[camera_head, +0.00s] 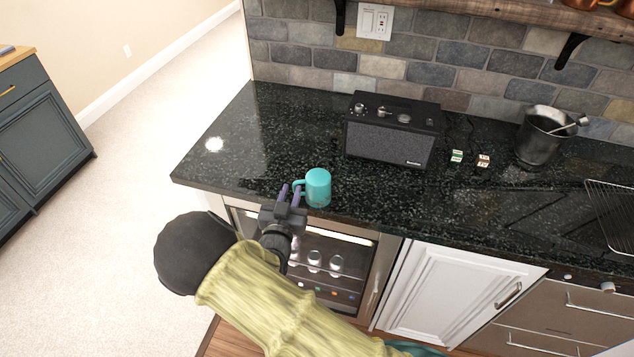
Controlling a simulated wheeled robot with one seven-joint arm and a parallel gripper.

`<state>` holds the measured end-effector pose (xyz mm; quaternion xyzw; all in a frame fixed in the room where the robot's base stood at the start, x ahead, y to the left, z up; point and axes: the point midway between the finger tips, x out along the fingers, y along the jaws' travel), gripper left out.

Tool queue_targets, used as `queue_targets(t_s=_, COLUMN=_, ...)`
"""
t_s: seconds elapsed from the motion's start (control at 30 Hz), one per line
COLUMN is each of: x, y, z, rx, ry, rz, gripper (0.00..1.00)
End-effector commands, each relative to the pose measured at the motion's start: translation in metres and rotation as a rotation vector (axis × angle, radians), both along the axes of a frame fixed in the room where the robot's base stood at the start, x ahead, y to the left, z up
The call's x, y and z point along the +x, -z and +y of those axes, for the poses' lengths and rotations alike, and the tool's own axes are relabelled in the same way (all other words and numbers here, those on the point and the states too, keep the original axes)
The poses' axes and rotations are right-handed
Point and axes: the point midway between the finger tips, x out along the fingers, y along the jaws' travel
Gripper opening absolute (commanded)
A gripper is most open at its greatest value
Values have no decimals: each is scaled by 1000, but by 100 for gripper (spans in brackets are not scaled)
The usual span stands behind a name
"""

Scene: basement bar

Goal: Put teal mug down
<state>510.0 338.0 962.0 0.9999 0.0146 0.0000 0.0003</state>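The teal mug (319,188) is upright at the front edge of the dark granite counter (250,130), with its handle toward the left. Its base is close to the edge, and I cannot tell for sure whether it rests fully on the stone. My gripper (291,190) is at the mug's left, beside the handle. Its two purple fingers stand apart, and the right finger overlaps part of the handle in this view. The gap between the fingers shows mostly dark counter.
A black speaker (390,142) stands behind the mug to the right. Small cartons (457,156), a dark metal bucket (540,138) and a wire rack (612,212) are further right. The counter left of the speaker is clear. A glass-front cooler (330,268) is below the edge.

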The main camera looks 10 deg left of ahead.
Motion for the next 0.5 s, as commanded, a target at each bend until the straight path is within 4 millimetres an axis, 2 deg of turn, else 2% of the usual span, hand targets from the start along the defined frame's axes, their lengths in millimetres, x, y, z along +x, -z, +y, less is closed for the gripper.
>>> queue_targets(t_s=0.33, x=2, y=0, z=0, rx=0, ry=0, rz=1, gripper=20)
queue_targets(t_s=0.5, x=20, y=-4, z=-2, rx=-1, ry=1, rz=-1, gripper=20)
